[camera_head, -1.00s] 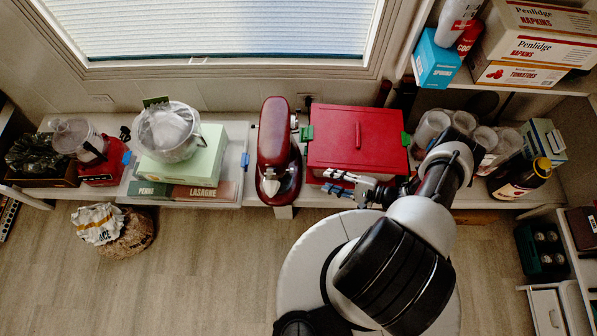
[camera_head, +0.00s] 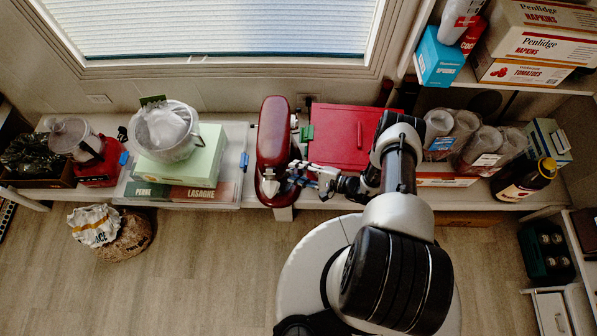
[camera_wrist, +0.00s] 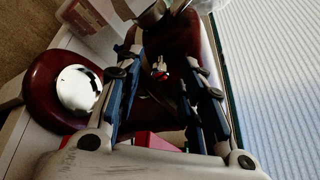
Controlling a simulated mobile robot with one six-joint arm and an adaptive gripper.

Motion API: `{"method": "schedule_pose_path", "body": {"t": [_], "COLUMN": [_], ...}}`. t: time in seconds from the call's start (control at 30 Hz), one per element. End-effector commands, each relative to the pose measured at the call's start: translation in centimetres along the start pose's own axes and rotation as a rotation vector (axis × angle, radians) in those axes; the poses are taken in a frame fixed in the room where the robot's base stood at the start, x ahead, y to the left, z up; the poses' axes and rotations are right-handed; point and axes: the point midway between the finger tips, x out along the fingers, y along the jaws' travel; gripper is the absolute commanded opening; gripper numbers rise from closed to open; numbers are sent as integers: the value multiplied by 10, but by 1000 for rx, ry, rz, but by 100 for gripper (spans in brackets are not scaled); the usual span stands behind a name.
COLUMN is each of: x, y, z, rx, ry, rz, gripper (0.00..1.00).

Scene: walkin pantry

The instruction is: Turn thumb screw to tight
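A dark red stand mixer (camera_head: 273,140) stands on the counter below the window. In the wrist view, its glossy red body (camera_wrist: 45,85) shows a round silver cap at left. A small silver-and-red knob (camera_wrist: 160,70), which looks like the thumb screw, shows between my fingers in the wrist view. My gripper (camera_head: 300,175) is at the right side of the mixer near its front end. In the wrist view, my gripper (camera_wrist: 164,66) is open, with a finger on each side of the knob and visible gaps. Whether the screw is tight cannot be told.
A red lidded box (camera_head: 345,135) stands close to the right of the mixer, partly under my arm. A green box (camera_head: 190,165) with a clear-lined pot (camera_head: 170,130) stands to the left. Clear containers (camera_head: 470,140) and a dark bottle (camera_head: 525,180) stand at right.

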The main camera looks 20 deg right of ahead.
Motion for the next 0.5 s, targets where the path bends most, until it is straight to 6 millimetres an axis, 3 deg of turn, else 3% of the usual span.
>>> {"method": "schedule_pose_path", "body": {"t": [0.07,0.5], "x": [0,0], "y": [0,0], "z": [0,0], "rx": [0,0], "ry": [0,0], "rz": [0,0], "gripper": [36,6]}}
